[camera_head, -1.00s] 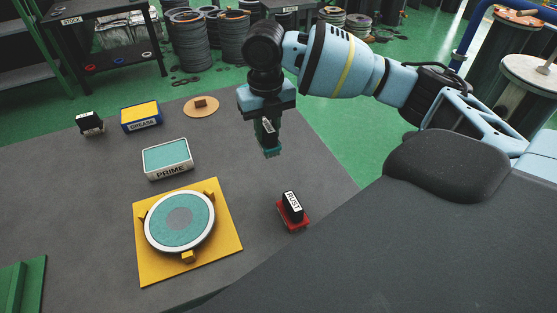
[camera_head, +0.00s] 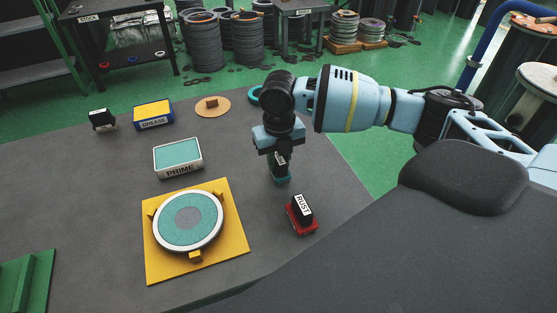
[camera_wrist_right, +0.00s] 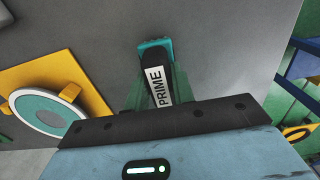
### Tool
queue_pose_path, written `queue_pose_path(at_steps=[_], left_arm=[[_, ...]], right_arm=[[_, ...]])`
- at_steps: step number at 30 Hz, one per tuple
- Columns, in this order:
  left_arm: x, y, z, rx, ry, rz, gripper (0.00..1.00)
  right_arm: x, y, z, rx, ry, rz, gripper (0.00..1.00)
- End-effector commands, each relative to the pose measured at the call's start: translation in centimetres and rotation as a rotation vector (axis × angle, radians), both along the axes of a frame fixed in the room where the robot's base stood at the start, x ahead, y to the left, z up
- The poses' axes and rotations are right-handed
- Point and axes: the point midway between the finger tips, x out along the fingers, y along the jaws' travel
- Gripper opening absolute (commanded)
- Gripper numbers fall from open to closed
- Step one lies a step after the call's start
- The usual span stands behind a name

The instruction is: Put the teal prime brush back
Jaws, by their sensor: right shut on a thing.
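The teal prime brush (camera_head: 281,179) has a black handle with a white label and a teal base. My right gripper (camera_head: 280,158) is shut on its handle and holds it upright, base down, over the right part of the table. In the right wrist view the prime brush (camera_wrist_right: 156,85) shows its PRIME label between the fingers. I cannot tell if its base touches the table. The white PRIME tray (camera_head: 178,172) with a teal top stands to its left. My left gripper is not in view.
A red RUST brush (camera_head: 301,215) stands just nearer than my right gripper. A yellow plate (camera_head: 236,240) holds a teal-topped round flange (camera_head: 188,245). A GREASE tray (camera_head: 153,125), a black-handled brush (camera_head: 102,119) and a tan disc (camera_head: 213,116) lie farther back. The table between is clear.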

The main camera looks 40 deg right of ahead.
Motion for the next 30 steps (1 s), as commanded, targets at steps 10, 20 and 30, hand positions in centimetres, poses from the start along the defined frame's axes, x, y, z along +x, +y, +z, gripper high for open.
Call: queue_pose_path(at_steps=[10,20,30], left_arm=[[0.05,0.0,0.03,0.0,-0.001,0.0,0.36],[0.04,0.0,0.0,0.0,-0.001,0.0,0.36],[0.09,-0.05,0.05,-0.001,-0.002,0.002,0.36]], right_arm=[[0.06,0.03,-0.5,0.0,-0.003,0.0,0.06],[0.05,0.03,-0.86,0.0,-0.003,0.0,0.45],[0.06,0.01,-0.59,0.0,-0.003,0.0,0.46]])
